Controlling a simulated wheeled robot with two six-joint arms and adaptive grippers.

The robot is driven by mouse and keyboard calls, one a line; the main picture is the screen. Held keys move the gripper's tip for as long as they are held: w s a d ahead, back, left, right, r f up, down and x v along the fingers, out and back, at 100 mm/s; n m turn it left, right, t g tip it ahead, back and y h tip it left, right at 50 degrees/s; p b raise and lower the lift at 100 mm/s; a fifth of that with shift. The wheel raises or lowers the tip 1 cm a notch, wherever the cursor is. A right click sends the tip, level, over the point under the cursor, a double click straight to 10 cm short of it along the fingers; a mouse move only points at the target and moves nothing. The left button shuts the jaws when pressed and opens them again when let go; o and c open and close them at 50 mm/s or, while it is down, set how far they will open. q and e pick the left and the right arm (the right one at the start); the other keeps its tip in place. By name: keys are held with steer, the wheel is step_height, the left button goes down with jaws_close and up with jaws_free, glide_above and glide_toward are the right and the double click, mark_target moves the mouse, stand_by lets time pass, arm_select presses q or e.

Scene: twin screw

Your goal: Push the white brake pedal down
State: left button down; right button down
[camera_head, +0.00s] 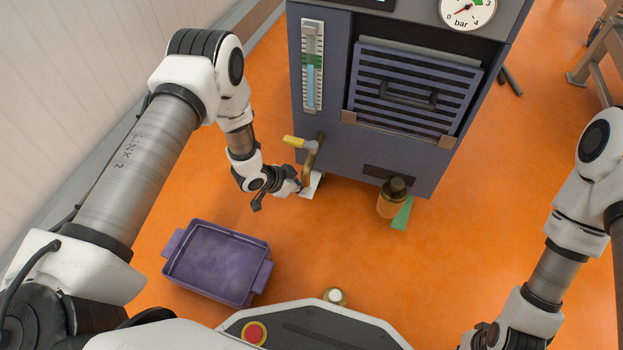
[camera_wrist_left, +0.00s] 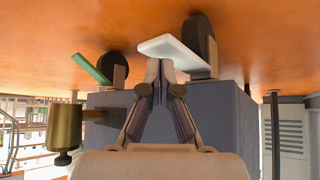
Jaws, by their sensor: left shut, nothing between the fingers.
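The white brake pedal (camera_head: 314,184) sticks out low at the front of the machine, just above the floor. It shows large in the left wrist view (camera_wrist_left: 168,47), which is upside down, beside a dark wheel. My left gripper (camera_head: 297,188) is at the pedal in the head view. In the left wrist view its closed fingertips (camera_wrist_left: 160,72) meet the pedal's edge, with nothing between them; I cannot tell whether they touch it. My right gripper (camera_head: 484,336) is at the bottom right, partly cut off, far from the pedal, its fingers unclear.
The blue-grey machine (camera_head: 375,150) stands behind the pedal. A brass pipe with a yellow handle (camera_head: 294,142) overhangs close to my left wrist. A purple tray (camera_head: 217,262) lies on the orange floor.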

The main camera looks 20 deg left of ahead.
arm_select(q)
steer(key=shift+f, duration=0.2)
steer(key=shift+w+f+b, duration=0.2)
steer(key=shift+f+b, duration=0.65)
steer(key=shift+f, duration=0.2)
steer(key=shift+w+f+b, duration=0.15)
steer(key=shift+f+b, duration=0.65)
steer(key=shift+f, duration=0.25)
steer(key=r+p, duration=0.2)
steer(key=s+a+r+p, duration=0.1)
steer(key=p+v, duration=0.5)
steer(key=shift+w+d+r, duration=0.25)
steer(key=shift+d+r, duration=0.05)
steer(key=shift+r, duration=0.1)
